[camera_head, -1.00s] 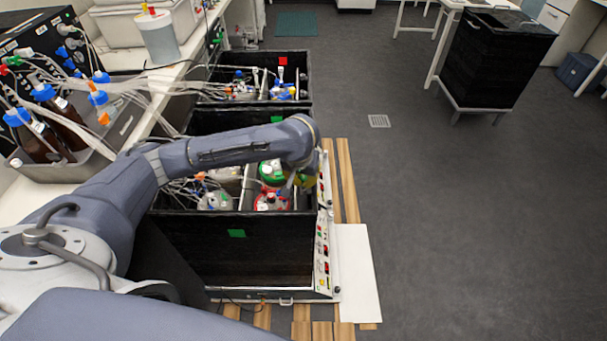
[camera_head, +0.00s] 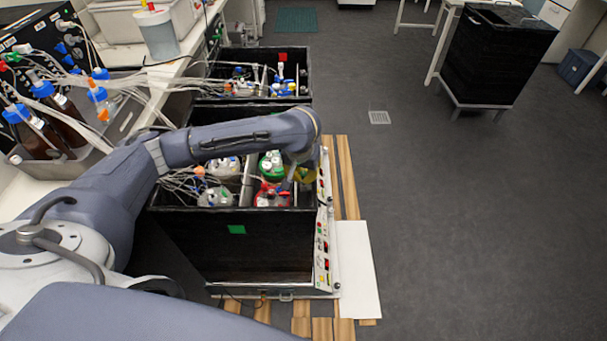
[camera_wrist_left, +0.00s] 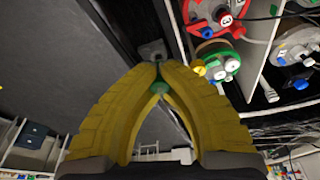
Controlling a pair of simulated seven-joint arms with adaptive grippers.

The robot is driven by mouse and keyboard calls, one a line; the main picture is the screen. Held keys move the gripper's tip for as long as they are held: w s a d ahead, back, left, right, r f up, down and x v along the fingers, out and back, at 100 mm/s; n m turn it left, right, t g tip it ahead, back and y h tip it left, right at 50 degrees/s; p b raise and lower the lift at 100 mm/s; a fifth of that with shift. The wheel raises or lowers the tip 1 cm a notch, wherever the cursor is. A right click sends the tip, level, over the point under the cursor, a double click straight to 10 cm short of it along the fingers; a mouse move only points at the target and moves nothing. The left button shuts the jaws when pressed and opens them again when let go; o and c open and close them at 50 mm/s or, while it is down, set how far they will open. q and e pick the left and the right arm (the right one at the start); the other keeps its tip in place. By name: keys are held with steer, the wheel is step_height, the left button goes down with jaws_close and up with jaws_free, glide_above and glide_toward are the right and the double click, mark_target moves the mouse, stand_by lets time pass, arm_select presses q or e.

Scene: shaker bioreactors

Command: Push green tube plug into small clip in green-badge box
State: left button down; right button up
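The black box (camera_head: 265,250) bears a green badge (camera_head: 236,229) on its front wall. My left gripper (camera_head: 300,176) hangs over the right side of this box. In the left wrist view its yellow fingers (camera_wrist_left: 158,72) meet at the tips around a small green piece, the green tube plug (camera_wrist_left: 156,90). A small grey piece (camera_wrist_left: 151,50), which may be the small clip, shows just beyond the fingertips near a box wall. I cannot tell whether plug and grey piece touch. My right gripper is not in view.
A green-lidded vessel (camera_head: 271,163) and a red-lidded vessel (camera_head: 268,196) stand in the box beside the gripper. Tubing runs in from the left. A red-badged box (camera_head: 250,112) stands behind.

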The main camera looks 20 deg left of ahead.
arm_select(q)
steer(key=shift+f, duration=1)
stand_by(2.1)
steer(key=c, duration=1.5)
jaws_free()
steer(key=shift+d, duration=0.1)
steer(key=shift+s+r, duration=0.1)
steer(key=v, duration=1.1)
steer(key=shift+r, duration=0.45)
